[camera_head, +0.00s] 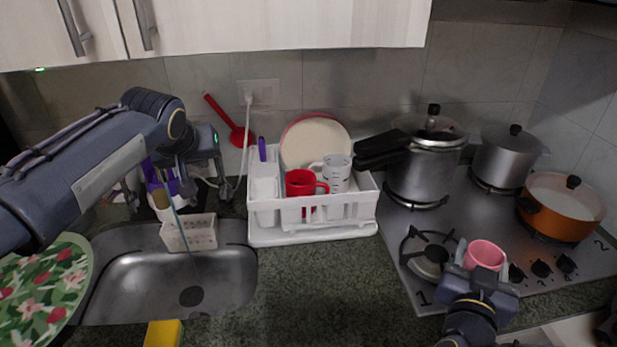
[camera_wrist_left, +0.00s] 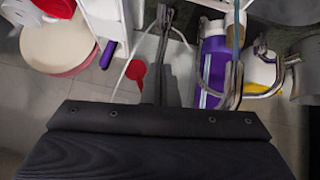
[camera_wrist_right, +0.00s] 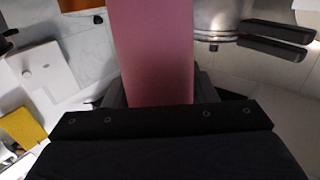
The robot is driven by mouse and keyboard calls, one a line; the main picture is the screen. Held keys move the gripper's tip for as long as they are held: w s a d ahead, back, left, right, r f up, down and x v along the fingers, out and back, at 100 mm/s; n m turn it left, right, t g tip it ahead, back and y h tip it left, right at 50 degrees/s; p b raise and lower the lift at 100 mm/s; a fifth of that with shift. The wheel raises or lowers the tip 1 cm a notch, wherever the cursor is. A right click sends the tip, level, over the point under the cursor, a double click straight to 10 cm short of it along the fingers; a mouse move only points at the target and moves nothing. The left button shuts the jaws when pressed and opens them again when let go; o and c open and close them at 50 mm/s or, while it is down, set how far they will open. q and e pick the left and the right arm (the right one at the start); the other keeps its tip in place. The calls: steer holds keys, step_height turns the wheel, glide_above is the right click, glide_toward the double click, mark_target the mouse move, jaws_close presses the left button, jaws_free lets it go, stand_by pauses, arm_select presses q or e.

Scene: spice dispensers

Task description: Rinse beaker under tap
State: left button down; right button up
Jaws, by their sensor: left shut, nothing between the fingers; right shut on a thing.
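A pink beaker (camera_head: 485,254) is held in my right gripper (camera_head: 484,268), over the front left of the stove. In the right wrist view the pink beaker (camera_wrist_right: 152,50) fills the space between the fingers. My left gripper (camera_head: 226,186) is shut and empty behind the sink, beside the tap. In the left wrist view its closed fingers (camera_wrist_left: 165,40) are left of the metal tap (camera_wrist_left: 232,85). My left arm hides much of the tap in the head view. A thin bluish stream (camera_head: 183,235) runs down into the sink (camera_head: 135,295).
A white dish rack (camera_head: 310,232) holds a red mug (camera_head: 300,183), a clear measuring cup (camera_head: 337,174) and a plate. A steel pressure cooker (camera_head: 424,170) and other pots stand on the stove. A flowered plate (camera_head: 45,290) overlaps the sink's left side. The counter before the rack is clear.

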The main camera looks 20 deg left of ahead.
arm_select(q)
steer(key=p, duration=0.1)
glide_above(222, 191)
steer(key=s, duration=0.3)
steer(key=f, duration=0.7)
steer(key=shift+w+d+f, duration=0.1)
steer(key=shift+w+d, duration=0.05)
steer(key=shift+w, duration=0.1)
arm_select(e)
steer(key=shift+r, duration=0.55)
arm_select(q)
steer(key=f, duration=0.3)
steer(key=shift+d+f, duration=0.1)
steer(key=shift+d, duration=0.15)
steer(key=shift+f, duration=0.45)
arm_select(e)
steer(key=shift+f, duration=0.1)
